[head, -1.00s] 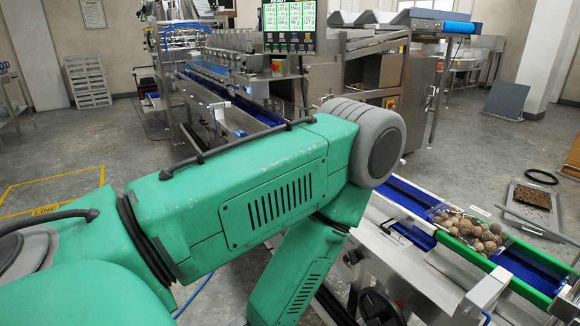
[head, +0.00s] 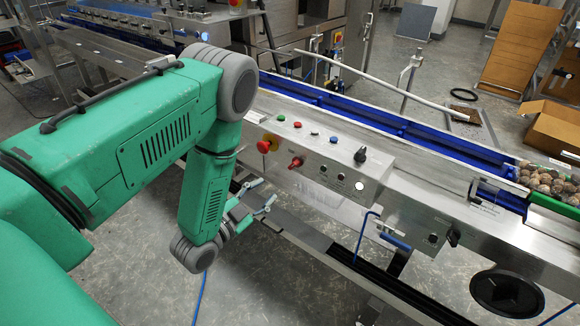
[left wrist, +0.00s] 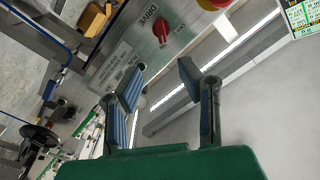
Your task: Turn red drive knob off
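The red drive knob (head: 296,162) is on the front face of a steel control box (head: 330,170) on the conveyor. In the left wrist view the knob (left wrist: 161,30) sits beside printed "DRIVE" and "OFF" labels; I cannot tell its exact setting. My left gripper (head: 268,195) is below and left of the knob, apart from it. In the left wrist view its two padded fingers (left wrist: 160,68) are spread with nothing between them, and the knob shows beyond the gap. My right gripper is not in view.
A red emergency button (head: 266,144) on a yellow base is close left of the knob. Coloured buttons and a black knob (head: 360,155) are on the same box. The blue conveyor belt (head: 400,125) runs behind; round brown items (head: 540,178) lie at its right end.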

